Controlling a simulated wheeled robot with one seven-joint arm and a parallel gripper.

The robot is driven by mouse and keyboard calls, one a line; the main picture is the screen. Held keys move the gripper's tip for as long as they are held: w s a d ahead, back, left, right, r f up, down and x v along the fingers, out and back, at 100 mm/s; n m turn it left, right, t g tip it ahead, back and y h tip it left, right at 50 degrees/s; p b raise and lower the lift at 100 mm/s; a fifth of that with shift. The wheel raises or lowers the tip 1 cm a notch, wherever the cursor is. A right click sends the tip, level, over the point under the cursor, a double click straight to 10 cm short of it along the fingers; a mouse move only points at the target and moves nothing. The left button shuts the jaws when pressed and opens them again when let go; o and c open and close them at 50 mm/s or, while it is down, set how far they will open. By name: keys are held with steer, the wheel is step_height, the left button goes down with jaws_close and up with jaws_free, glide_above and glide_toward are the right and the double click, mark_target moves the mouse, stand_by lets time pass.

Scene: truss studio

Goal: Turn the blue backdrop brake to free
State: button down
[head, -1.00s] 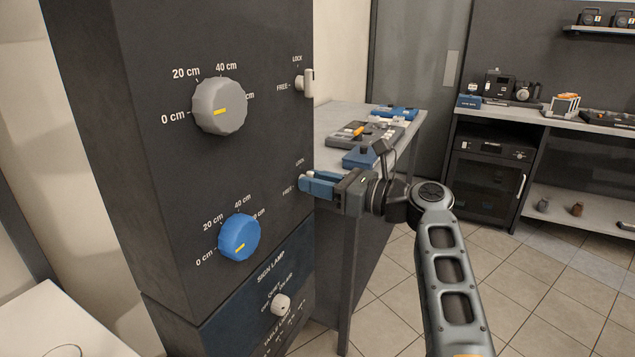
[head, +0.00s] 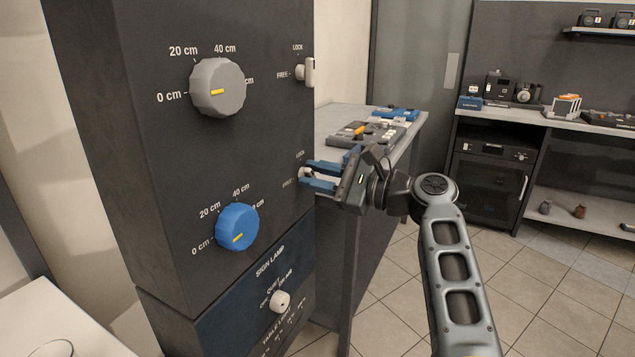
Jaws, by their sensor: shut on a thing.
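The lower brake (head: 305,174), beside the blue knob (head: 237,227), is a small pale lever at the right edge of the dark panel. LOCK is printed above it and FREE to its left. My gripper (head: 316,175) reaches it from the right. Its two blue fingers sit one above the other, shut on the brake's handle between them. The fingers partly hide the handle, so I cannot tell exactly which way it points.
Above are a grey knob (head: 218,87) and a second brake (head: 309,72), its handle upright. Below is a sign lamp switch (head: 280,301). A grey table (head: 340,118) with equipment stands behind my gripper. Open tiled floor (head: 560,290) lies to the right.

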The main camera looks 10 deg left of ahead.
steer(key=shift+s+f+n+b, duration=0.1)
steer(key=shift+f+n+b, duration=0.1)
steer(key=shift+n+b, duration=2)
steer(key=shift+f+n+b, duration=0.15)
steer(key=shift+n+b, duration=1.3)
steer(key=shift+n, duration=1.35)
steer(key=c, duration=1.2)
jaws_free()
steer(key=shift+r, duration=0.1)
steer(key=shift+o, duration=0.2)
steer(key=v, duration=0.8)
